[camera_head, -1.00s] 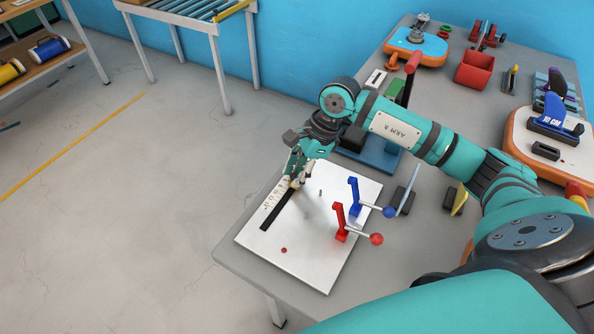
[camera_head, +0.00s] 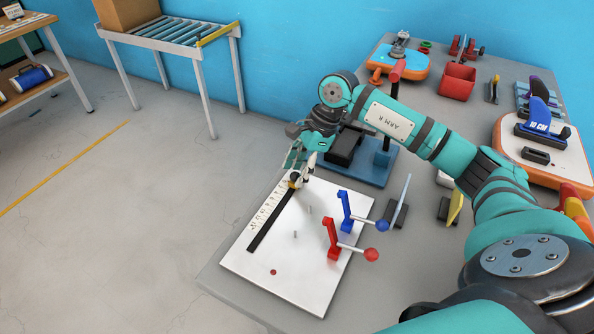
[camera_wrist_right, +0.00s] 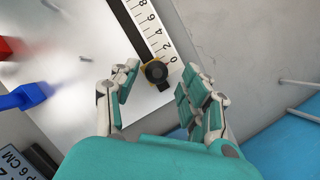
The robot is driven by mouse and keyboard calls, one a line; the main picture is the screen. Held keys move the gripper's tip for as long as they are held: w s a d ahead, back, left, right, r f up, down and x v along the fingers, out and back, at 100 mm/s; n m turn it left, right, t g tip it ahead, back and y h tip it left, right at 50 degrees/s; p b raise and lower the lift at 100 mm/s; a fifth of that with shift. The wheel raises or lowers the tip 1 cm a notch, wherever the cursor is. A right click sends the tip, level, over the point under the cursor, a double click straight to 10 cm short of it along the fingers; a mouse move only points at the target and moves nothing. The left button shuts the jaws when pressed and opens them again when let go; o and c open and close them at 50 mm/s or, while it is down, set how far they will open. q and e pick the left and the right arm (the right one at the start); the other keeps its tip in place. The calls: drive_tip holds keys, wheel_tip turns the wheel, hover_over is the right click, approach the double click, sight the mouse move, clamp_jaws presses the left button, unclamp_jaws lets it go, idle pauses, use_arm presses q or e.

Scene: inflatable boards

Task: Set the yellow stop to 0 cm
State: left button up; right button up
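The yellow stop (camera_wrist_right: 174,67) with a black knob sits on the black track of the white board (camera_wrist_right: 75,72). In the right wrist view it is beside the 0 mark of the printed scale (camera_wrist_right: 153,27), at the track's end. Its exact reading is hard to tell because the knob covers part of it. In the head view the stop (camera_head: 293,181) is at the far end of the track. My right gripper (camera_wrist_right: 160,74) is open, with its fingers on either side of the stop. I cannot tell whether a finger touches it. My left gripper is not in view.
A red lever (camera_head: 332,238) and a blue lever (camera_head: 346,210) stand on the board, right of the track. A blue-based fixture (camera_head: 372,170) is just behind it. Other boards and a red bin (camera_head: 457,81) stand farther along the table. Open floor lies left.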

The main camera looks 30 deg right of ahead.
drive_tip(key=v, duration=1.2)
idle(0.4)
